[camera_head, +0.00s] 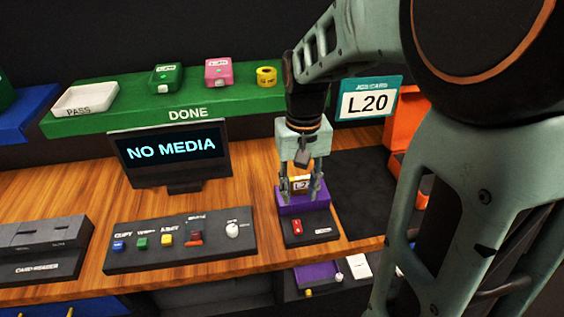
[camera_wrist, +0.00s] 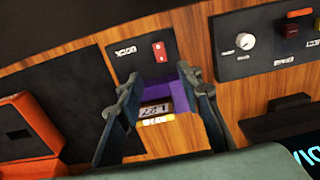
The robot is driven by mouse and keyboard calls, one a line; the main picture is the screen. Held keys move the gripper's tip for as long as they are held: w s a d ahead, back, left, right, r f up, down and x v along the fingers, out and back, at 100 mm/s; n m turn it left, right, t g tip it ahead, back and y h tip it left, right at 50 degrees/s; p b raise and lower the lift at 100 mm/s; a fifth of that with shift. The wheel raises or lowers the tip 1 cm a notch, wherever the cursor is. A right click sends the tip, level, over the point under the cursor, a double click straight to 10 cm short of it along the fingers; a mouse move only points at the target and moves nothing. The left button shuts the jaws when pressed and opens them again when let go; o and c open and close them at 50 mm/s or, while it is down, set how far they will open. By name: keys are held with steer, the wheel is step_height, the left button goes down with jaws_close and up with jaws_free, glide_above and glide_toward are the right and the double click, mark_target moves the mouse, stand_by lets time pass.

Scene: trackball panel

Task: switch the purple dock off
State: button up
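The purple dock (camera_head: 303,205) stands on a dark base on the wooden desk, right of the button panel. A small red switch (camera_head: 297,226) sits on the front of its base; it also shows in the wrist view (camera_wrist: 158,51). I cannot tell the switch's position for certain. A yellow-brown labelled cartridge (camera_head: 301,183) stands upright in the dock; its label shows in the wrist view (camera_wrist: 155,110). My gripper (camera_head: 301,198) points down over the dock. Its fingers (camera_wrist: 164,82) are spread on either side of the cartridge, with gaps showing.
A button panel (camera_head: 180,254) with coloured buttons and a white knob lies left of the dock. A monitor (camera_head: 172,150) behind reads "NO MEDIA". A green DONE shelf (camera_head: 110,121) runs along the back. A dark mat (camera_head: 360,190) right of the dock looks bare.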

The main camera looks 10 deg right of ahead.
mark_target(297, 226)
step_height(297, 226, down, 11)
steer(key=shift+r, duration=0.1)
stand_by(0.3)
steer(key=shift+c, duration=0.2)
jaws_close()
